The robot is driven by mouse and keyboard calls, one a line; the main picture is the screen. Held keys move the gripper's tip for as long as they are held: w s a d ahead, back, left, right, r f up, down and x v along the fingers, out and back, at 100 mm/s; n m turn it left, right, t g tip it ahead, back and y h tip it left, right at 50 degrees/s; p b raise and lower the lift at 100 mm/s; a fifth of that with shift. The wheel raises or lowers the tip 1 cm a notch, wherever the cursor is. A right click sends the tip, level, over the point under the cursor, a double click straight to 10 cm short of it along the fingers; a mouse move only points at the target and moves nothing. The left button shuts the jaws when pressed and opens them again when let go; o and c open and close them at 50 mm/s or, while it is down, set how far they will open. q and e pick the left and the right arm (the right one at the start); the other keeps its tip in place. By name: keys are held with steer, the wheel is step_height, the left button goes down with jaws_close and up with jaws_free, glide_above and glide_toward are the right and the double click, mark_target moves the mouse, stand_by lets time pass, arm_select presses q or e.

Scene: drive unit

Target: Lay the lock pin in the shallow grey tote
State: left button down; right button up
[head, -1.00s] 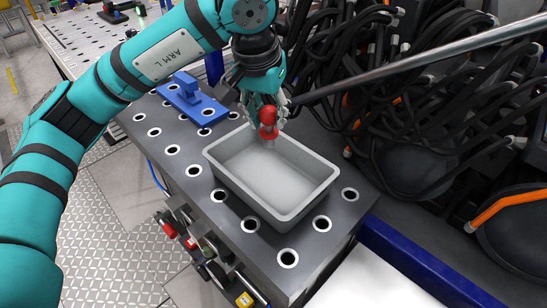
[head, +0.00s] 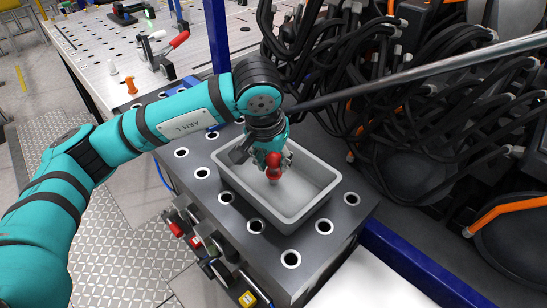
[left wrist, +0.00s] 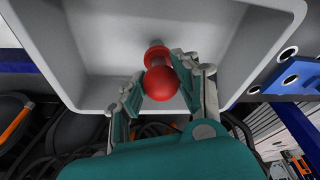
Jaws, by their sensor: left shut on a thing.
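The lock pin has a red knob (head: 273,166) with a red collar below it; its lower end shows pale against the tote. My left gripper (head: 268,158) is shut on the lock pin and holds it upright over the shallow grey tote (head: 327,195), inside its rim as seen from above. In the left wrist view the red lock pin (left wrist: 160,82) sits between the two fingers, with the tote floor behind it. I cannot tell whether the pin's lower end touches the floor. My right gripper is not in view.
The tote stands on a dark perforated bench (head: 255,226). Black cables (head: 400,100) and a grey bar (head: 400,72) lie behind and right. A light perforated table (head: 90,45) with clamps is at the back left. A blue fixture shows in the left wrist view (left wrist: 287,77).

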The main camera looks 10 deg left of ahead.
arm_select(q)
steer(key=shift+f, duration=0.2)
steer(key=c, duration=1)
jaws_free()
steer(key=shift+r, duration=0.1)
steer(key=shift+r, duration=0.1)
steer(key=shift+r, duration=0.2)
steer(key=b+v, duration=0.2)
steer(key=v, duration=0.9)
steer(key=shift+r, duration=0.3)
